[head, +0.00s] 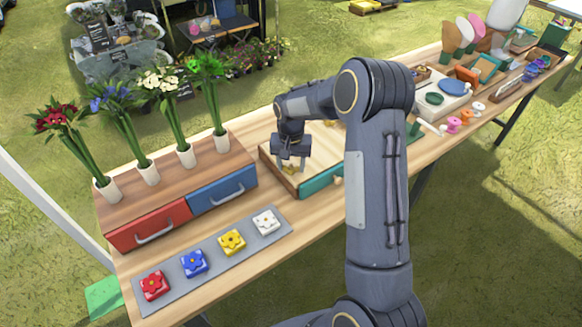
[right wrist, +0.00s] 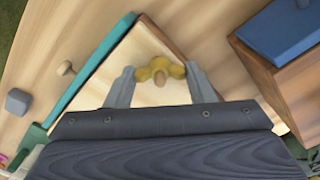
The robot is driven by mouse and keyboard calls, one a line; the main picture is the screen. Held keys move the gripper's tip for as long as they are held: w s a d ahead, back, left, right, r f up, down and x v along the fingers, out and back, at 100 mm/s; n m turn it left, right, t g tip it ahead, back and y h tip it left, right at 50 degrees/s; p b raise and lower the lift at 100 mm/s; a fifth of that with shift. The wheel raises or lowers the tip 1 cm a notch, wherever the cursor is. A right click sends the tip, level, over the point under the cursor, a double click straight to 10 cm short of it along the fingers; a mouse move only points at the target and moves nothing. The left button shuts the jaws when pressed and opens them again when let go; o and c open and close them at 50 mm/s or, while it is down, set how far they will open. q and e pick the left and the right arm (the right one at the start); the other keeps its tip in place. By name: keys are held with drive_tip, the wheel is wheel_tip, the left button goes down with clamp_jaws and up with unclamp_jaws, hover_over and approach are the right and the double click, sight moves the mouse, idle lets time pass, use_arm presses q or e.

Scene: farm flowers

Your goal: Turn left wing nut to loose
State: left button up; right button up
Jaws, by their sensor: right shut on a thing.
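The left wing nut (right wrist: 161,70) is yellow-brass, with rounded lobes around a central stud. It sits near a corner of a pale wooden board (right wrist: 150,95) with a teal edge. In the head view the board (head: 320,155) lies on the table, and the wing nut (head: 289,169) shows just below my fingers. My right gripper (head: 290,158) points down over it; in the right wrist view my gripper (right wrist: 161,80) has a finger at each side of the nut and is shut on it. Another yellow piece (head: 329,123) shows at the board's far side, partly hidden by my arm. My left gripper is out of view.
A wooden box with a red drawer (head: 150,226) and a blue drawer (head: 222,190) stands left of the board, bearing several flower vases. A grey strip (head: 210,254) with flower tiles lies in front. Craft items crowd the table's right part.

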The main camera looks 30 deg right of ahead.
drive_tip(key=n+b, duration=0.1)
drive_tip(key=n, duration=0.4)
drive_tip(key=shift+n, duration=0.3)
drive_tip(key=n+b, duration=0.1)
drive_tip(key=n, duration=1.1)
drive_tip(key=shift+n, duration=0.4)
drive_tip(key=n, duration=0.6)
drive_tip(key=n+p, duration=0.1)
drive_tip(key=n, duration=0.4)
drive_tip(key=shift+r+n, duration=0.1)
drive_tip(key=shift+n, duration=0.3)
drive_tip(key=n+p, duration=0.1)
drive_tip(key=n, duration=0.3)
drive_tip(key=shift+p, duration=0.3)
drive_tip(key=n+p, duration=0.1)
drive_tip(key=n, duration=0.4)
drive_tip(key=shift+n+p, duration=0.8)
drive_tip(key=shift+n, duration=1.5)
